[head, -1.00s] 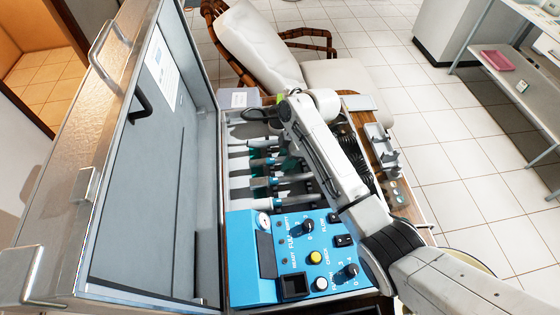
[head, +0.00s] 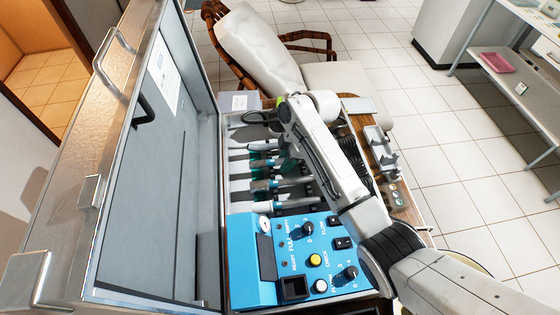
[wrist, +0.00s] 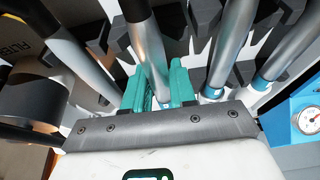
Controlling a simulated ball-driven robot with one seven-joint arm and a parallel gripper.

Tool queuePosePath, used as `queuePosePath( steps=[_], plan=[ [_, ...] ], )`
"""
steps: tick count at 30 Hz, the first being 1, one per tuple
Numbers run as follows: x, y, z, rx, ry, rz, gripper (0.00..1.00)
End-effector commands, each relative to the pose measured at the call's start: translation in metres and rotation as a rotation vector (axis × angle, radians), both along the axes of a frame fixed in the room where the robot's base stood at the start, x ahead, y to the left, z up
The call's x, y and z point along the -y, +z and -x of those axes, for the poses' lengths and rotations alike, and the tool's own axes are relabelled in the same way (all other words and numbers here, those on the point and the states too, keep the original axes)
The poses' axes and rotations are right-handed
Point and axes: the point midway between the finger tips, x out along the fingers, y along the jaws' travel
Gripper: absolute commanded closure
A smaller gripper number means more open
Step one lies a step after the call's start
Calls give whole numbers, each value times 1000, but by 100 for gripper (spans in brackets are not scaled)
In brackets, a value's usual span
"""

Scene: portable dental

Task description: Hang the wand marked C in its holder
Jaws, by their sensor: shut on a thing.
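My gripper (wrist: 158,90) is shut on a silver-grey wand (wrist: 147,48), which stands between its two teal fingers. In the head view my arm partly covers the gripper; its teal fingers show low over the wand row. The dark holder (wrist: 205,20) has several slots, with other grey wands (wrist: 236,40) beside the held one. The held wand lies in among the holder blocks; I cannot tell whether it is seated. No letter C is readable on any wand.
The open metal case lid (head: 150,190) rises on the left. A blue control panel (head: 325,262) with knobs sits in front of the wands. A small grey stand (head: 381,150) is on the wooden top to the right. Tiled floor lies beyond.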

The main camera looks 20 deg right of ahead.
Motion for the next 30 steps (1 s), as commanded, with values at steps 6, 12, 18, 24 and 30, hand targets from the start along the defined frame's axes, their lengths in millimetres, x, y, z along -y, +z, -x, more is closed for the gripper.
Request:
queuePosePath(
  steps=[6,12,18,24,30],
  plan=[
    [0,18,0,1,0,0,100],
    [0,31,-1,2,-1,0,100],
    [0,44,-1,2,0,0,100],
    [0,53,-1,3,1,0,100],
    [0,64,-1,2,0,-1,100]
  ],
)
